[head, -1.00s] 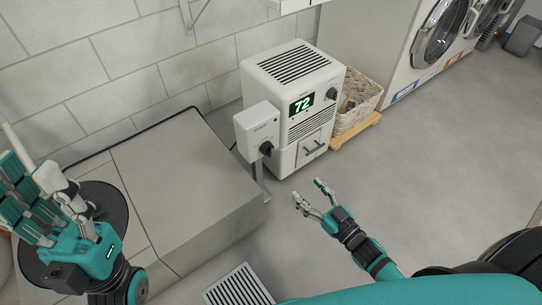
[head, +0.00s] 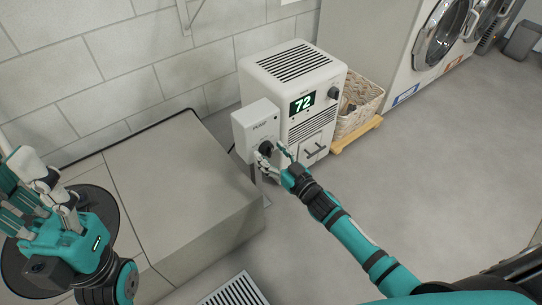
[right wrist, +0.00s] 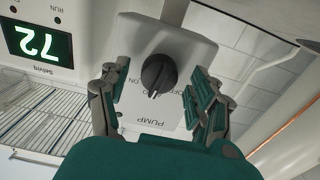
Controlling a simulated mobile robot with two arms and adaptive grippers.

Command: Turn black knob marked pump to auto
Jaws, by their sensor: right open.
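The black knob (right wrist: 158,74) sits on the front of a pale grey box (right wrist: 150,35) marked PUMP. The right wrist view shows the box upside down, and the knob's white mark points toward the PUMP lettering. Small words lie around the knob; OFF and ON are partly readable. My right gripper (right wrist: 155,78) is open, with one finger on each side of the knob and visible gaps to it. In the head view the box (head: 255,122) stands on a post, and my right gripper (head: 271,160) partly covers the knob (head: 265,148). My left gripper (head: 40,190) is at far left, away from the box.
A white dehumidifier (head: 295,70) with a green 72 display stands just right of the box. A wicker basket (head: 362,95) and washing machines (head: 440,40) stand farther right. A low grey tiled block (head: 190,175) lies left of the post.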

